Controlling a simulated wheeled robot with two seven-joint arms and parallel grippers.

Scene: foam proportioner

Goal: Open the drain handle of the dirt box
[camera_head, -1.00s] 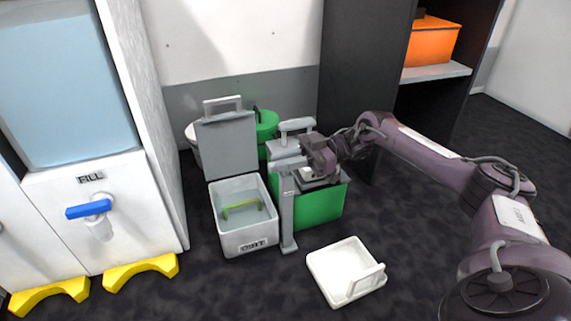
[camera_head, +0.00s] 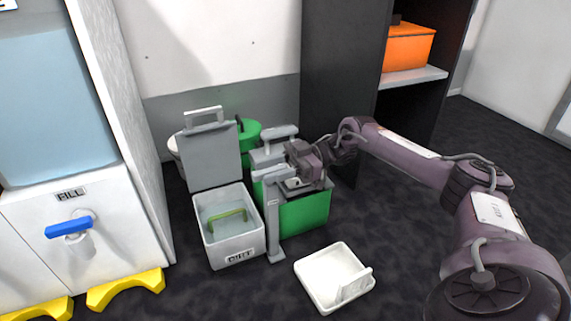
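The dirt box (camera_head: 233,252) is a white box on the floor, labelled on its front, with its grey lid (camera_head: 213,158) raised at the back. A green handle (camera_head: 227,217) lies inside it, in what looks like water. My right gripper (camera_head: 293,182) is just right of the box, over a green bin (camera_head: 304,212) with grey parts on top. Its fingers are small and partly hidden, so I cannot tell whether they are open or shut. My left gripper is not in view.
A white tray (camera_head: 318,283) with an upright handle lies on the floor in front of the bin. A grey post (camera_head: 273,232) stands between the box and the bin. At the left is a white tank cabinet with a blue-handled tap (camera_head: 69,228) and yellow feet (camera_head: 126,288). An orange box (camera_head: 408,48) sits on a shelf.

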